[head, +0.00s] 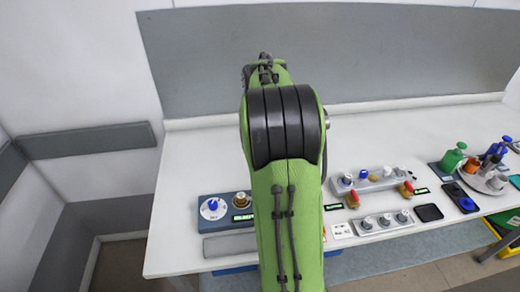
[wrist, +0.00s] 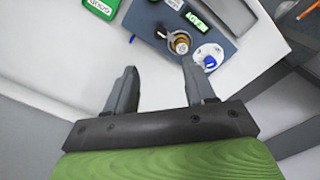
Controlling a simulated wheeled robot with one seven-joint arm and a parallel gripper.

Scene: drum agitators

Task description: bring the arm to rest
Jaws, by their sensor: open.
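My green arm (head: 290,215) rises through the middle of the head view, with a dark banded joint (head: 285,122) near its top. It hides part of the table behind it. In the wrist view my gripper (wrist: 160,78) is open, with its two grey fingers apart and nothing between them. The fingers point towards a blue-grey control panel (wrist: 222,42) and appear apart from it. In the head view I cannot make out the gripper's fingers.
The white table (head: 395,145) has the control panel (head: 220,225) with its dial at the left. Several knobs (head: 365,223) and a round stand with bottles (head: 484,180) are at the right. The back middle of the table is clear. A grey wall panel (head: 390,55) stands behind.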

